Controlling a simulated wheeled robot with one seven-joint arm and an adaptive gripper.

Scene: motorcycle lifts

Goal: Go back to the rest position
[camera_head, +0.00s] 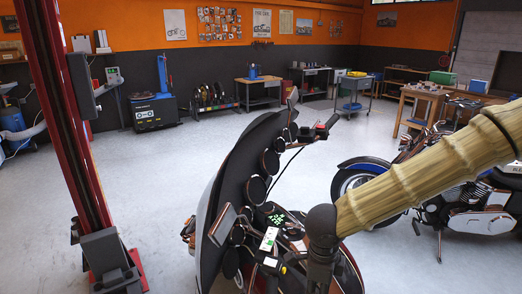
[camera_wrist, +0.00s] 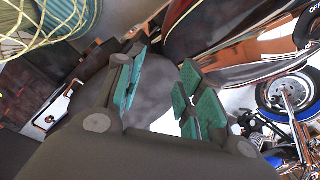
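My gripper (camera_wrist: 163,88) shows in the wrist view with its two green-padded fingers spread apart and nothing between the pads. In the head view my arm comes in from the right, and the dark wrist end hangs over the near motorcycle (camera_head: 237,150). The gripper's fingers cannot be made out there. The near motorcycle has a dark fairing, round gauges and a lit green display (camera_head: 276,217). Glossy dark red and chrome bodywork (camera_wrist: 215,45) lies beyond the fingers in the wrist view. I cannot tell whether the gripper touches the motorcycle.
A second motorcycle (camera_head: 468,205) stands to the right, partly behind my arm. A red lift post (camera_head: 62,110) rises at the left.

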